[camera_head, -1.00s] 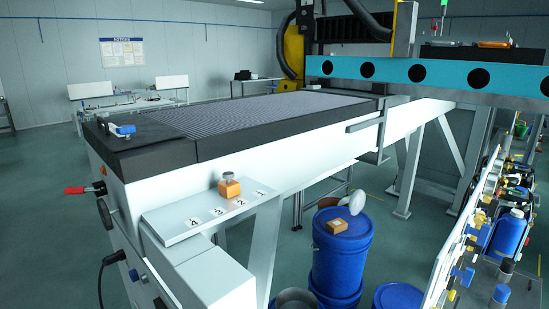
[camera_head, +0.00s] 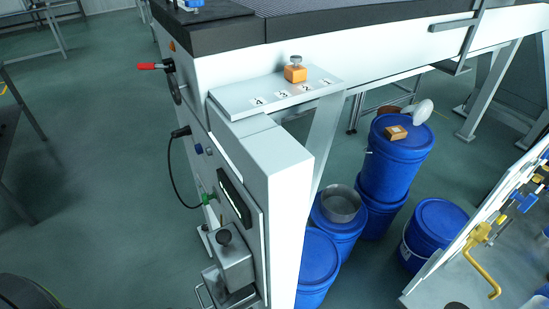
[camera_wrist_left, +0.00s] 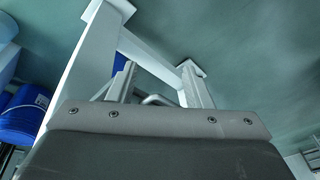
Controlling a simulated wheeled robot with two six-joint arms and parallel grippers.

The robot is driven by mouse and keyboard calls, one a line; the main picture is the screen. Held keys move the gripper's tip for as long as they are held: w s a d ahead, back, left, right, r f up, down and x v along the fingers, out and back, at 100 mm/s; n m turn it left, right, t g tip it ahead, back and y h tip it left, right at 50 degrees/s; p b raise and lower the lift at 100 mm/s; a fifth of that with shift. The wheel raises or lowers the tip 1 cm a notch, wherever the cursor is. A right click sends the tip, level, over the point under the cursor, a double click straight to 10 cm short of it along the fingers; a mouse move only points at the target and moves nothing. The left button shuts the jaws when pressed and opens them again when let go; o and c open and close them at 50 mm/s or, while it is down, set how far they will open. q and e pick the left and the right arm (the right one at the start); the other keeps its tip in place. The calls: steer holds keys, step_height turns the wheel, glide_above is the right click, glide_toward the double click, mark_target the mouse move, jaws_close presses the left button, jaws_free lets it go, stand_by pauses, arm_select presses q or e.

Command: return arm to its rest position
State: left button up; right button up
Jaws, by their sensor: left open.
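My left gripper (camera_wrist_left: 158,76) shows in the left wrist view with its two fingers apart. Nothing is seen between the fingers except a grey bent handle or bar further off and the floor behind. A white frame leg stands beyond the fingers, and I cannot tell how far away it is. Neither arm can be made out clearly in the head view. My right gripper is out of view.
The white panel fixture (camera_head: 284,180) fills the centre, with a numbered shelf (camera_head: 240,97) holding an orange block (camera_head: 295,74). Blue drums (camera_head: 388,165) stand to its right. A red-handled lever (camera_head: 149,66) and a black cable (camera_head: 171,170) stick out left.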

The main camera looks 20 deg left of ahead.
arm_select(q)
steer(key=s+d+f+g, duration=0.1)
steer(key=s+f, duration=1.5)
steer(key=f, duration=0.4)
steer(key=shift+s+f+g+h, duration=0.2)
steer(key=shift+f+g+h, duration=0.05)
steer(key=shift+g+h, duration=0.05)
steer(key=shift+d, duration=0.1)
steer(key=shift+c, duration=0.2)
